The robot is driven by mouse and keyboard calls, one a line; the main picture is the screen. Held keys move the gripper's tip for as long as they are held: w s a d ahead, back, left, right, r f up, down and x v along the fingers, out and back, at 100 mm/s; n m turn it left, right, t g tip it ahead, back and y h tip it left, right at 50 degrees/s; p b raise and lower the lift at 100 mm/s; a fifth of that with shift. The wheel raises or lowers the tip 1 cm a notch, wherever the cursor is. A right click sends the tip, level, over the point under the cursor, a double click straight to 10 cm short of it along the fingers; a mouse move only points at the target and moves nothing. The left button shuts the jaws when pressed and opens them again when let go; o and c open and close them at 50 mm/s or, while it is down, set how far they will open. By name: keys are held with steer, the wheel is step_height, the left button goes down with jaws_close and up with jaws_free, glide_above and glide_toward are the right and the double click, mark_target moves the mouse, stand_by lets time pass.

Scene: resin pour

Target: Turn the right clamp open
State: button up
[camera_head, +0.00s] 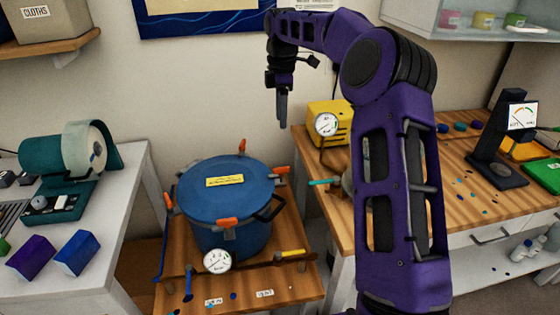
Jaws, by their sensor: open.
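The blue pressure pot (233,240) stands on a low wooden table, with its blue lid (225,178) on top. Several orange-handled clamps sit around the lid's rim. The right clamp (281,170) is at the lid's right side, its orange handle lying about level and pointing outward. Other clamps show at the back (242,147), the front (228,222) and the left (168,199). My gripper (282,122) points down, open and empty, in the air above and behind the right clamp, apart from it. The gap between its fingers is hard to see from this side.
A black handle (270,209) sticks out below the right clamp. A pressure gauge (217,261) and a yellow-handled valve (290,254) are at the pot's front. The right wooden bench (455,185) carries a yellow compressor (325,112) with a gauge. A white bench (100,250) stands left.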

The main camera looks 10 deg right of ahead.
mark_target(279, 172)
step_height(279, 172, down, 17)
steer(key=shift+r, duration=0.1)
stand_by(0.3)
jaws_close()
